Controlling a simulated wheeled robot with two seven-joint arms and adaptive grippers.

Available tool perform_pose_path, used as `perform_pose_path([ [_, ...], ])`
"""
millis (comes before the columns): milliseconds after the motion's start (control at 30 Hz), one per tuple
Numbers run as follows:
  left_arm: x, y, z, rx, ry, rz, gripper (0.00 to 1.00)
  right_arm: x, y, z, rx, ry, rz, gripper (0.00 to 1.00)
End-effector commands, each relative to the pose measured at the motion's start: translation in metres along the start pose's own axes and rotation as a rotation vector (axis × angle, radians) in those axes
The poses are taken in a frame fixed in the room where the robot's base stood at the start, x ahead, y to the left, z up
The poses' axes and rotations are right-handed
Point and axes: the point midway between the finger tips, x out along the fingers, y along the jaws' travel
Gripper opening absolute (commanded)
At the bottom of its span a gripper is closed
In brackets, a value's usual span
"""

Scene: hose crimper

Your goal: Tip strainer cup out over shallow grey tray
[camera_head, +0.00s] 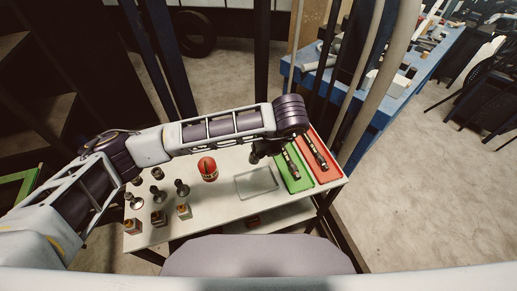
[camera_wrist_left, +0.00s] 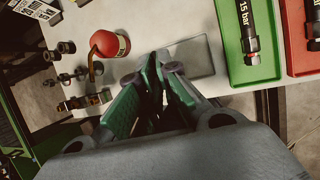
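The shallow grey tray (camera_head: 257,182) lies on the white table, left of the green tray. It also shows in the left wrist view (camera_wrist_left: 197,55), just beyond the fingers. My left gripper (camera_head: 257,153) hangs over the table near the tray's far edge, mostly dark and small in the head view. In the left wrist view its green-padded fingers (camera_wrist_left: 162,66) come close together with dark shapes between them. I cannot tell whether they hold anything. I cannot make out a strainer cup for certain. My right gripper is not in view.
A red-topped container (camera_head: 207,168) stands left of the grey tray. Several small metal fittings (camera_head: 158,194) stand on the table's left part. A green tray (camera_head: 296,184) and a red tray (camera_head: 331,175) at the right each hold a hose piece. A blue workbench (camera_head: 390,105) stands behind.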

Motion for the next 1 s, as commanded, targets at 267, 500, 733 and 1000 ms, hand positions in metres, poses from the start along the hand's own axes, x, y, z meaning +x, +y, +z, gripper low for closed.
perform_pose_path([
  [267, 0.0, 0.0, 0.0, 0.0, 0.0, 0.0, 0.0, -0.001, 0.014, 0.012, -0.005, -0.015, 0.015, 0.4],
  [500, 0.001, 0.002, 0.001, -0.004, 0.022, -0.018, 0.0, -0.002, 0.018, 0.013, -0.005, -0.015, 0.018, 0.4],
  [733, 0.003, 0.005, 0.004, -0.019, 0.088, -0.086, 0.0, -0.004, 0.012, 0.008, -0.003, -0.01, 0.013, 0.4],
  [1000, 0.005, 0.011, 0.009, -0.043, 0.217, -0.212, 0.0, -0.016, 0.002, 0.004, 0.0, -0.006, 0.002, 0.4],
])
